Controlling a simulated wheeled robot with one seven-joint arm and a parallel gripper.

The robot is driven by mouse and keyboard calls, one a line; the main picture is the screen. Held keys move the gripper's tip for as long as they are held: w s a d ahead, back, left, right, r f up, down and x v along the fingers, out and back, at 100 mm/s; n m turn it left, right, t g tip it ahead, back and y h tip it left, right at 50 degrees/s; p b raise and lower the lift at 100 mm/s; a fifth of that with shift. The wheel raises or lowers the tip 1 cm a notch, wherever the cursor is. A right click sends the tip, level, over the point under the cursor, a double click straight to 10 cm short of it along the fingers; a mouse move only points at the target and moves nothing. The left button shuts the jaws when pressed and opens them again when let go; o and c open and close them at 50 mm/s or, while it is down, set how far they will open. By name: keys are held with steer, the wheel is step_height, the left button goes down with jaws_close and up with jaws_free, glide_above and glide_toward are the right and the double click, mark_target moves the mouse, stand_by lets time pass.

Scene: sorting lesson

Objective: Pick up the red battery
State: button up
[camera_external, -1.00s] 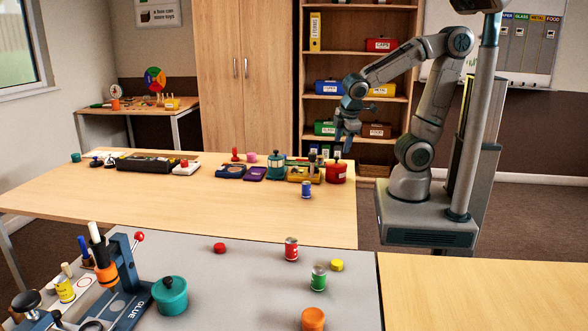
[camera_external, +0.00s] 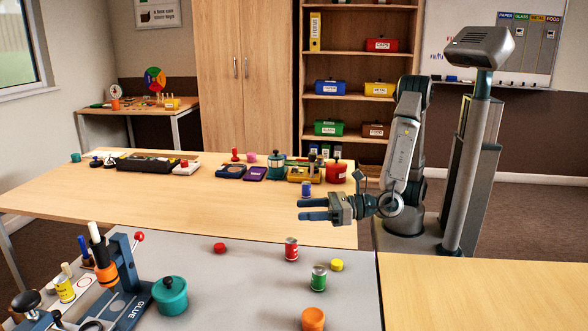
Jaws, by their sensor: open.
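The red battery (camera_external: 291,249), a small upright cylinder with a pale label, stands on the grey table top (camera_external: 240,280). My gripper (camera_external: 303,209) is open and empty, its two fingers pointing left. In the picture it is just above the red battery and apart from it. A similar green battery (camera_external: 318,278) stands to the right and nearer the camera. A similar blue battery (camera_external: 306,189) stands on the wooden table behind the gripper.
On the grey top are a red cap (camera_external: 219,248), a yellow cap (camera_external: 337,265), an orange pot (camera_external: 313,319), a teal pot (camera_external: 170,296) and a blue glue stand (camera_external: 123,262). The wooden table (camera_external: 130,200) holds several items along its back edge.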

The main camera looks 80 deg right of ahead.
steer(key=s+a+f+n+y, duration=0.1)
steer(key=s+a+n+y, duration=0.1)
steer(key=a, duration=0.1)
steer(key=b, duration=0.3)
glide_toward(291, 249)
steer(key=w, duration=0.4)
steer(key=shift+w, duration=0.15)
steer(key=shift+w+r, duration=0.2)
steer(key=shift+w, duration=0.1)
steer(key=x, duration=0.7)
steer(key=shift+d+b, duration=0.1)
steer(key=shift+b, duration=0.2)
steer(key=shift+c, duration=0.3)
steer(key=c, duration=1.1)
steer(key=shift+o, duration=0.2)
steer(key=shift+r, duration=0.1)
